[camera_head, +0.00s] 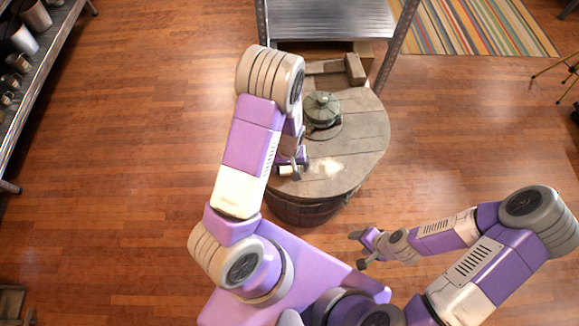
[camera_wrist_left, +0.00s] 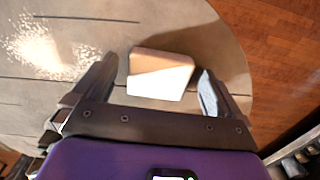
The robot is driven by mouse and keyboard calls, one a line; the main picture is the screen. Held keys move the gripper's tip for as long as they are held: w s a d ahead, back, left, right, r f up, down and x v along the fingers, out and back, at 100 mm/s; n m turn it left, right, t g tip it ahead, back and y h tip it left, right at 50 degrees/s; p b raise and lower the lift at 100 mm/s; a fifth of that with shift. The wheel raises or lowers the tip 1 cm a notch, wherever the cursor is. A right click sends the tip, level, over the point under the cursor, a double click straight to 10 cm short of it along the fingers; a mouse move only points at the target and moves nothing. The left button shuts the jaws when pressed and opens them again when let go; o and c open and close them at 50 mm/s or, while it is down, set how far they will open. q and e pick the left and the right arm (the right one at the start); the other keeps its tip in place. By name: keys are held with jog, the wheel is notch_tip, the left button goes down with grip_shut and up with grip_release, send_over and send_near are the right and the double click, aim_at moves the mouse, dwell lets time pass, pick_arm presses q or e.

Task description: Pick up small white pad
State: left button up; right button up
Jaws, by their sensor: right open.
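The small white pad (camera_wrist_left: 162,78) lies on the round wooden tabletop near its edge. In the left wrist view its lower part is bright white and its upper part is shaded tan. My left gripper (camera_wrist_left: 158,92) is open, with one finger on each side of the pad and a visible gap on both sides. In the head view the pad shows as a small white patch (camera_head: 285,170) beside my left gripper (camera_head: 292,165), partly hidden by it. My right gripper (camera_head: 359,249) is open and empty, off to the right of the table's near side.
Open wooden floor lies left and right.

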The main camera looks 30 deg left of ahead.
aim_at(290, 168)
pick_arm(q)
jog(key=c, duration=1.1)
notch_tip(290, 168, up, 10)
jog(key=p, duration=0.3)
